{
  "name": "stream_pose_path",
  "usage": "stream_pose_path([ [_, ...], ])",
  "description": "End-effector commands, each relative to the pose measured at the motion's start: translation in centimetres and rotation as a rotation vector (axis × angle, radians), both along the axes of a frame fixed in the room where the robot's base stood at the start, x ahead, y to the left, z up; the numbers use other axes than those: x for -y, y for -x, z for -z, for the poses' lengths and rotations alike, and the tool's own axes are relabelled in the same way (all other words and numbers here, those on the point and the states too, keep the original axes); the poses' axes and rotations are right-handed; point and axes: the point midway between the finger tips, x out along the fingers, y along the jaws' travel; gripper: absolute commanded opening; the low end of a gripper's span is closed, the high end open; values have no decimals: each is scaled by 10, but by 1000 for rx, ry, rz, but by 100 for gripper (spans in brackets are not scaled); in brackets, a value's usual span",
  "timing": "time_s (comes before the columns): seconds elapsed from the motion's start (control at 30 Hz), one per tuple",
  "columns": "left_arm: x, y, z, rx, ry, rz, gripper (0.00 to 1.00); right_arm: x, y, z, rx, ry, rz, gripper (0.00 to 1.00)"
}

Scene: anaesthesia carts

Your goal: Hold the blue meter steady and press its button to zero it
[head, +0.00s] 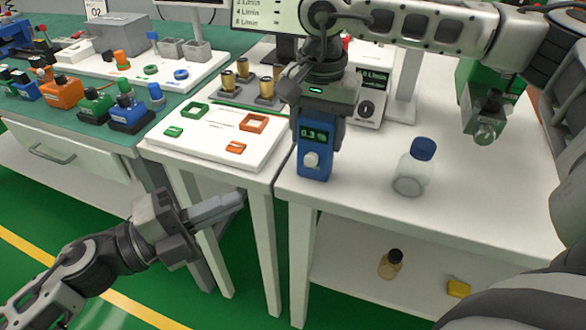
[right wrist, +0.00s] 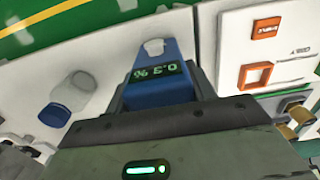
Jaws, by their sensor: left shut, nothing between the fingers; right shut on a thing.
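The blue meter (head: 313,160) stands upright near the front edge of the white table, its display (head: 314,136) reading 0.3 %. Its pale round button (head: 311,160) is below the display and uncovered. My right gripper (head: 322,112) is shut on the meter's upper part from above. In the right wrist view the meter (right wrist: 160,75) sticks out from the jaws, with the button (right wrist: 154,47) at its far end. My left gripper (head: 238,198) is shut and empty, in front of the tables, to the left of and lower than the meter. I cannot tell whether the meter's base touches the table.
A clear jar with a blue cap (head: 414,168) stands right of the meter. A white board with green and orange frames (head: 215,133) lies to the left. A green device (head: 483,105) is at the right. A small bottle (head: 390,264) and yellow block (head: 458,288) are on the lower shelf.

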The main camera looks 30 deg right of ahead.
Motion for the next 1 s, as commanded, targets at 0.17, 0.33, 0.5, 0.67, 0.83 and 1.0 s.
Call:
stream_pose_path([
  [0.17,-6,-1,8,81,-77,57,0,0,0,-1,2,-1,0,20],
  [0.33,-6,-1,8,89,-84,65,0,0,0,-1,2,-1,0,20],
  [0.5,-6,-1,8,88,-82,63,0,0,0,-1,2,-1,0,20],
  [0.67,2,0,8,88,-80,64,0,0,0,-1,2,-1,0,20],
  [0.83,31,3,7,88,-79,67,0,0,0,-1,2,-1,0,20],
  [1.0,69,6,7,88,-79,67,0,0,0,-1,2,-1,0,20],
])
